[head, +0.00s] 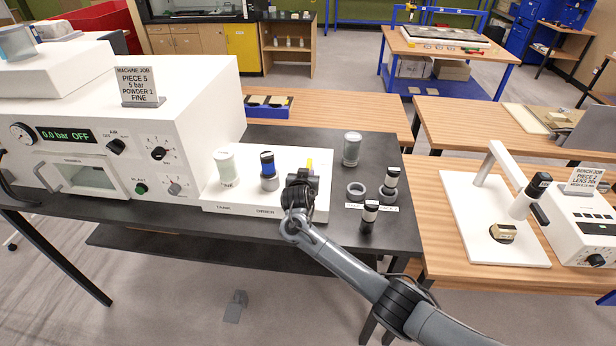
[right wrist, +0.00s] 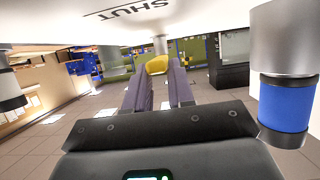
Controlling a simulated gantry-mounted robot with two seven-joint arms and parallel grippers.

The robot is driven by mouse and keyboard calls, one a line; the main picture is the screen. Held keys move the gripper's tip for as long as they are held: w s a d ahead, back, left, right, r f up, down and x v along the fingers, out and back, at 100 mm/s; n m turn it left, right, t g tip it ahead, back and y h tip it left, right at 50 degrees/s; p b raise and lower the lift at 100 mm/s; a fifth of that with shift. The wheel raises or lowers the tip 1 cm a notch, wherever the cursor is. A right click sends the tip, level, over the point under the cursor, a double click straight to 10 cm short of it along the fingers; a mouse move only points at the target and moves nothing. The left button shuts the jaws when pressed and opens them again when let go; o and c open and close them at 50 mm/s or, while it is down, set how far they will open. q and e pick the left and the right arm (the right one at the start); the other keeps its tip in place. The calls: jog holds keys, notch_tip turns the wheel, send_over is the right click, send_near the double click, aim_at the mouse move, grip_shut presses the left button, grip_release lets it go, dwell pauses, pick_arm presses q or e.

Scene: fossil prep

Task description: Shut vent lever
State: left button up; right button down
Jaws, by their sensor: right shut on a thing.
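The vent lever appears to be the yellow-tipped lever (head: 309,164) at the right of a white base plate (head: 222,197) on the dark bench. My right gripper (head: 303,180) reaches it from the front right and hides its lower part. In the right wrist view the yellow grip (right wrist: 157,65) sits between the tips of my two fingers (right wrist: 155,82), which are shut on it. The word SHUT (right wrist: 132,9) shows upside down on the white surface there. The lever's exact angle is hard to tell. My left gripper is not in view.
A blue-banded cylinder (head: 268,170) stands close left of the gripper, with a pale FINE jar (head: 225,168) beyond it. Several small cylinders and a glass jar (head: 351,148) stand to the right. The white machine (head: 190,110) at left reads 0.0 bar OFF.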

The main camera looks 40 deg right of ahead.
jog(key=shift+f, duration=0.3)
jog(key=c, duration=1.3)
grip_release()
jog(key=shift+o, duration=1.3)
jog(key=shift+r, duration=0.15)
jog(key=v, duration=0.9)
jog(key=shift+a+r+p, duration=0.1)
jog(key=shift+a+p, duration=0.05)
jog(key=shift+p, duration=0.2)
jog(key=shift+v, duration=0.75)
